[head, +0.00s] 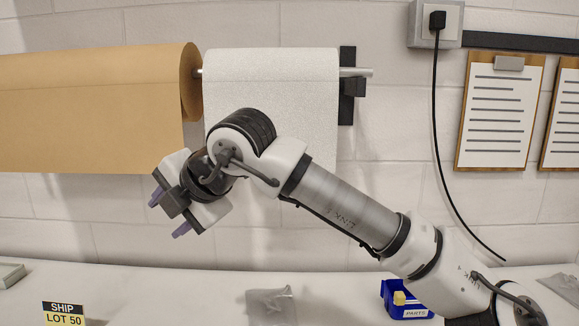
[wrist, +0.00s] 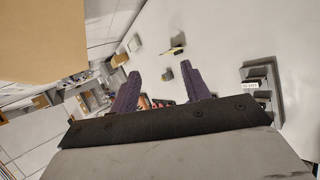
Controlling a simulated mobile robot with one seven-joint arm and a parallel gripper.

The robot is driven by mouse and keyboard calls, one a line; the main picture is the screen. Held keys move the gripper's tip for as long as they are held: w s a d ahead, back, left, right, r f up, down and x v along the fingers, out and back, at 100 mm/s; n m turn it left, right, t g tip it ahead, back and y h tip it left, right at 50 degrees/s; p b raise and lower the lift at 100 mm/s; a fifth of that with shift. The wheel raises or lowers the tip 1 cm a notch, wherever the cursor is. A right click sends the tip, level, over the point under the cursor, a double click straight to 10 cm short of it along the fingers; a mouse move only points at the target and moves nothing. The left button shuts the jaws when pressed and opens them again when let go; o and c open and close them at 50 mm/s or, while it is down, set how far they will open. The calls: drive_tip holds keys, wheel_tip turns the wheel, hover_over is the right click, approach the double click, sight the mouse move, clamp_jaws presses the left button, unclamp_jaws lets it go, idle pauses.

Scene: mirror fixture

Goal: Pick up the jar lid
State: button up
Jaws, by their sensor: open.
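My gripper (head: 169,213) is in the air at the left of the head view, in front of the wall and above the white bench. Its two purple fingers are spread apart, with nothing held between them. They also show in the wrist view (wrist: 160,72). I cannot pick out a jar lid for sure in either view. A small grey-brown item (wrist: 167,75) shows between the fingertips in the wrist view, on the pale surface well beyond them. It is too small to identify.
A blue parts bin (head: 405,300) and a clear plastic bag (head: 270,305) lie on the bench (head: 170,285). A SHIP LOT 50 sign (head: 64,314) stands at front left. Brown (head: 90,110) and white (head: 270,95) rolls hang behind my arm. A black cord (head: 440,150) hangs right.

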drive_tip(key=d+f+m+g+h, duration=0.45)
drive_tip(key=d+f+h, duration=0.35)
drive_tip(key=d+f, duration=1.05)
drive_tip(key=shift+g+h, duration=0.3)
drive_tip(key=shift+g, duration=0.05)
drive_tip(key=f, duration=0.2)
drive_tip(key=d+f+p, duration=0.1)
drive_tip(key=f, duration=0.1)
drive_tip(key=f+p, duration=0.1)
drive_tip(key=f, duration=0.1)
drive_tip(key=shift+s+d+f, duration=0.1)
drive_tip(key=shift+s+d, duration=0.05)
drive_tip(key=shift+d, duration=0.15)
drive_tip(key=shift+w+a+f+p, duration=0.1)
drive_tip(key=shift+f+p, duration=0.5)
drive_tip(key=shift+f, duration=0.95)
drive_tip(key=shift+w+f+p, duration=0.1)
drive_tip(key=shift+f+p, duration=0.5)
drive_tip(key=shift+f, duration=0.95)
clamp_jaws()
drive_tip(key=shift+r, duration=0.1)
